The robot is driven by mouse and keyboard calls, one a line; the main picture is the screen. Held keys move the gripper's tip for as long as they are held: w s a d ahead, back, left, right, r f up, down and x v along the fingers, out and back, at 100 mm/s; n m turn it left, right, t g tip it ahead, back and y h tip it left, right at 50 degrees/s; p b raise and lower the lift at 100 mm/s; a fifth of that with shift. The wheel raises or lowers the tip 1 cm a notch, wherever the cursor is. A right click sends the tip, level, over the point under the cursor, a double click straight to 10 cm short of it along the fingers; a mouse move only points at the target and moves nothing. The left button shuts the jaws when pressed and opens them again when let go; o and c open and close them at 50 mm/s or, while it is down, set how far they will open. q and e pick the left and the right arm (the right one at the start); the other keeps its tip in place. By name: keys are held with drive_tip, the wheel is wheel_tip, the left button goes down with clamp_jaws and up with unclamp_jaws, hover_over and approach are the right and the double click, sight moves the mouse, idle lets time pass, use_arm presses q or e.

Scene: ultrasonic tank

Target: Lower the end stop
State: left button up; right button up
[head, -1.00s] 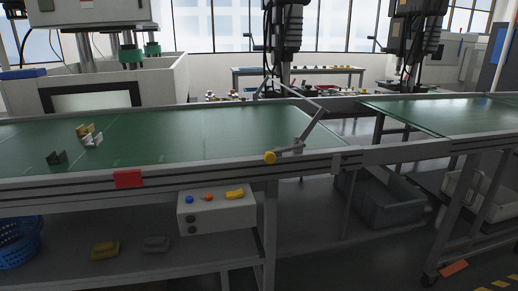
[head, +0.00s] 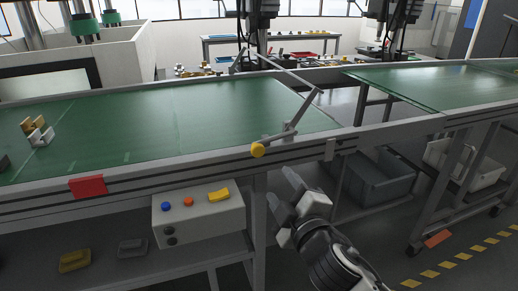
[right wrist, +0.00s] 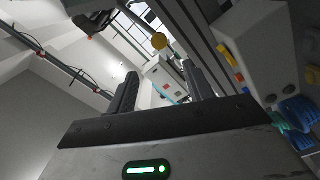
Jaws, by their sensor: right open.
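The end stop (head: 290,73) is a grey bar raised above the end of the green belt (head: 190,125). Its lever (head: 303,110) slopes down to a round yellow knob (head: 257,150) at the conveyor's front rail. The knob also shows in the right wrist view (right wrist: 159,41), beyond and between the fingertips. My right gripper (head: 280,189) is open and empty, below and to the right of the knob in the head view, apart from it. Its two fingers also show in the wrist view (right wrist: 160,70). My left gripper is not in view.
A control box (head: 198,214) with blue and orange buttons and a yellow switch hangs under the front rail. A red block (head: 87,187) is on the rail. Metal brackets (head: 38,130) lie on the belt at left. A grey crate (head: 380,180) stands beneath the gap between conveyors.

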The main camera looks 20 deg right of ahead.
sight(259, 152)
drive_tip(key=w, duration=1)
drive_tip(key=w+p, duration=0.1)
drive_tip(key=w, duration=0.4)
drive_tip(key=shift+w+a, duration=0.25)
drive_tip(key=shift+w, duration=0.05)
drive_tip(key=shift+c, duration=0.3)
